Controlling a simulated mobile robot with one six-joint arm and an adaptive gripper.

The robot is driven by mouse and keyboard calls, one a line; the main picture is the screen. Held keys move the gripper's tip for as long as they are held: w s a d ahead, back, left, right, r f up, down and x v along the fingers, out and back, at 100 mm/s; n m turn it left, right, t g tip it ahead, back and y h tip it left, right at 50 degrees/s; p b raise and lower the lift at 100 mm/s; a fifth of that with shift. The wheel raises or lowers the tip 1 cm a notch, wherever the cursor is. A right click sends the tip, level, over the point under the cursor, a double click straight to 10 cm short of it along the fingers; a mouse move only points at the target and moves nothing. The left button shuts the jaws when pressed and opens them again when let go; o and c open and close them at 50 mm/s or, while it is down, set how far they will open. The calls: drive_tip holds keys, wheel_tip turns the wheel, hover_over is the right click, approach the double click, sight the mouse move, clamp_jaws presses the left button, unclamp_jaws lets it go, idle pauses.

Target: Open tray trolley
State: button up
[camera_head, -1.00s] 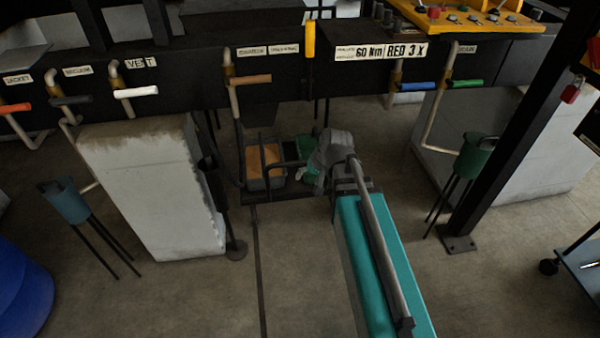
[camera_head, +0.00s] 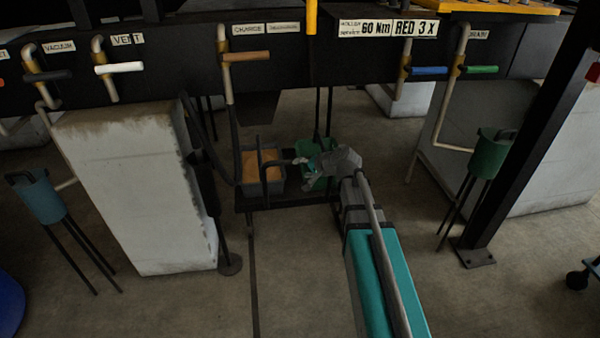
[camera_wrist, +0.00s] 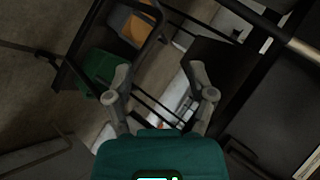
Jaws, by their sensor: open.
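The tray trolley (camera_head: 247,203) is a low black frame on the floor under the bench. It carries a grey bin (camera_head: 278,185) with orange contents and a green bin. A dark bent bar, apparently its handle (camera_head: 284,163), rises beside the grey bin. My gripper (camera_head: 306,162) is at the trolley's right side, in front of the green bin and partly hiding it. In the wrist view my gripper (camera_wrist: 160,92) is open, with its fingers apart and nothing between them. The green bin (camera_wrist: 92,72) and the grey bin (camera_wrist: 118,20) lie beyond the left finger. Contact with the bar cannot be told.
A pale concrete block (camera_head: 135,190) stands left of the trolley. A black post (camera_head: 510,150) stands at right. Green (camera_head: 488,155) and blue-grey (camera_head: 42,198) funnels stand on thin legs. The bench edge with labelled valve handles (camera_head: 246,56) hangs above.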

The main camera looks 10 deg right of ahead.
drive_tip(key=w+d+f+m+t+b, duration=0.6)
drive_tip(key=w+f+b, duration=0.4)
drive_tip(key=b, duration=0.8)
wheel_tip(320, 180, down, 3)
drive_tip(key=shift+w+d+r+m+h+b, duration=0.15)
drive_tip(key=shift+w+d+m+h+b, duration=0.2)
drive_tip(key=shift+d+m, duration=0.45)
drive_tip(key=b+x, duration=0.1)
drive_tip(key=x, duration=0.6)
drive_tip(key=b+x, duration=0.1)
drive_tip(key=x, duration=0.5)
drive_tip(key=shift+w+a+r, duration=0.15)
drive_tip(key=shift+w, duration=0.25)
clamp_jaws()
